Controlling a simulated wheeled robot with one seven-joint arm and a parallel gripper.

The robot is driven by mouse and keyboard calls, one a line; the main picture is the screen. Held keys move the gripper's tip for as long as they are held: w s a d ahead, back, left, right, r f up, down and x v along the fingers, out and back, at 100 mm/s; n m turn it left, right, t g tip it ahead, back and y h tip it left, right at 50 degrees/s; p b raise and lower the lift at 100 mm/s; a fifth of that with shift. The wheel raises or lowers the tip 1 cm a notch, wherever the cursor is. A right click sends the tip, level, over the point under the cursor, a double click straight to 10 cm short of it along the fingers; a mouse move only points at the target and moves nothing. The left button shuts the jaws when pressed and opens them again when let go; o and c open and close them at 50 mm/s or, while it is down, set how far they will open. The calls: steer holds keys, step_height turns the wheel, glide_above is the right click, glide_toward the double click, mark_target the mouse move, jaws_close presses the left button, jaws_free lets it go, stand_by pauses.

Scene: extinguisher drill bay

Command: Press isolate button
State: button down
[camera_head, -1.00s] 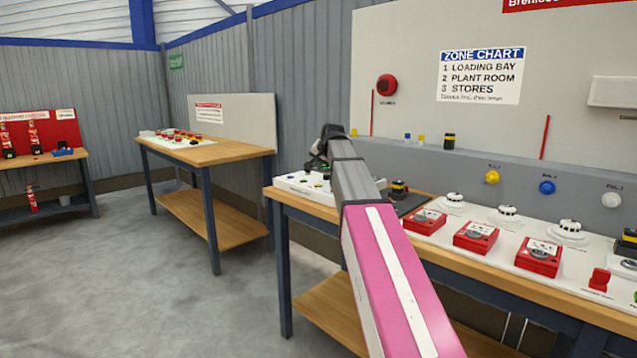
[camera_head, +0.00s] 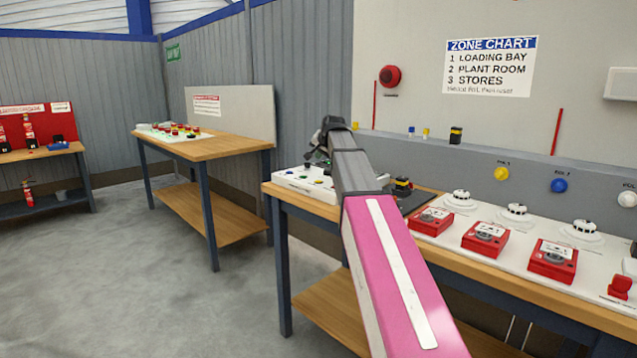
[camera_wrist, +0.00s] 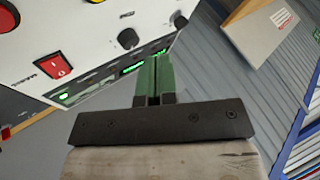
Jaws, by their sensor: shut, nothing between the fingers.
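My gripper (camera_wrist: 154,58) is shut and empty, its green fingers together, close to a white control panel (camera_wrist: 90,40) in the wrist view. The panel shows tilted. It carries a black round knob or button (camera_wrist: 128,38), a red rocker switch (camera_wrist: 50,67), a red button (camera_wrist: 7,16), a yellow button cut off at the top edge, and green lit displays (camera_wrist: 133,68). The fingertips are near the displays and black knob; I cannot tell whether they touch. The labels are unreadable, so I cannot tell which control is the isolate button. In the head view my gripper (camera_head: 318,155) is small and dark.
In the head view, a low white panel (camera_head: 300,185) lies on the near bench (camera_head: 460,252), beside red call points (camera_head: 485,238) and white detectors (camera_head: 516,214). Another bench (camera_head: 215,148) with a button panel (camera_head: 172,131) stands behind left. Grey floor (camera_head: 130,270) is clear.

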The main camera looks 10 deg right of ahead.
mark_target(320, 181)
steer(key=shift+f, duration=3.45)
steer(key=shift+f, duration=0.15)
steer(key=shift+f, duration=0.3)
steer(key=shift+f, duration=0.4)
steer(key=shift+r, duration=0.85)
